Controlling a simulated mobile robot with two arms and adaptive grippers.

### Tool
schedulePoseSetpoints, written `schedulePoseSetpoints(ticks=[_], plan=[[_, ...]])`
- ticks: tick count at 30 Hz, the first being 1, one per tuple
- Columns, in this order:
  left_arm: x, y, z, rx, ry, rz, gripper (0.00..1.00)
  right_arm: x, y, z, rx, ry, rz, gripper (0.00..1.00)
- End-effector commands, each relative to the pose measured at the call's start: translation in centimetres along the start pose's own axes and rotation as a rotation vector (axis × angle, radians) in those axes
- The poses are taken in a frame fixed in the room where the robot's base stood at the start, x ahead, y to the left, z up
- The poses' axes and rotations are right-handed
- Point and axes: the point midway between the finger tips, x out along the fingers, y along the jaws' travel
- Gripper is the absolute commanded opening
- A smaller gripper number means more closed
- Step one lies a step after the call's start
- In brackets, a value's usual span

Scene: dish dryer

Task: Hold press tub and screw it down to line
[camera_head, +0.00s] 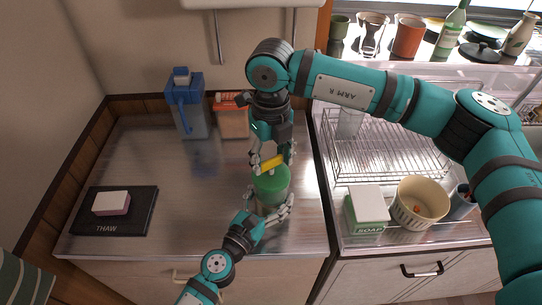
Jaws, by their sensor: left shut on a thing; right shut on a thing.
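The press tub (271,194) stands on the metal counter near its right front part. It has a green top and a yellow handle (272,162) above it. My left gripper (268,209) is shut around the lower body of the tub from the front. My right gripper (271,160) comes down from above and is shut on the yellow handle. The line on the tub is too small or hidden to make out. Much of the tub's lower body is hidden behind my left fingers.
A black THAW board (130,222) with a pink-and-white block (111,203) lies at the left. A blue pitcher (186,105) and an orange-topped box (232,118) stand behind. A dish rack (385,150), soap box (367,209) and ribbed bowl (418,203) are right. The middle-left counter is clear.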

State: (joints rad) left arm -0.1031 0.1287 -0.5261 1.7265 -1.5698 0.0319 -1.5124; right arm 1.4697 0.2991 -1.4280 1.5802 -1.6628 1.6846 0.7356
Motion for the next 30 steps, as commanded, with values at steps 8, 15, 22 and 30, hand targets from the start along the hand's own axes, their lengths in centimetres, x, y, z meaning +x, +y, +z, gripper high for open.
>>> schedulePoseSetpoints(ticks=[8, 15, 22, 30], plan=[[0.0, -0.06, 0.07, 0.002, -0.001, -0.001, 0.2, -0.07, -0.07, 0.09, 0.114, -0.003, -0.001, 0.22], [0.0, -0.07, 0.07, 0.003, -0.001, -0.002, 0.2, -0.08, -0.07, 0.09, 0.146, -0.003, -0.001, 0.22], [0.0, -0.08, 0.07, 0.003, -0.001, -0.002, 0.2, -0.08, -0.08, 0.1, 0.147, -0.003, -0.001, 0.22], [0.0, -0.08, 0.06, 0.002, -0.001, -0.002, 0.2, -0.07, -0.06, 0.07, 0.146, -0.003, 0.0, 0.73]])
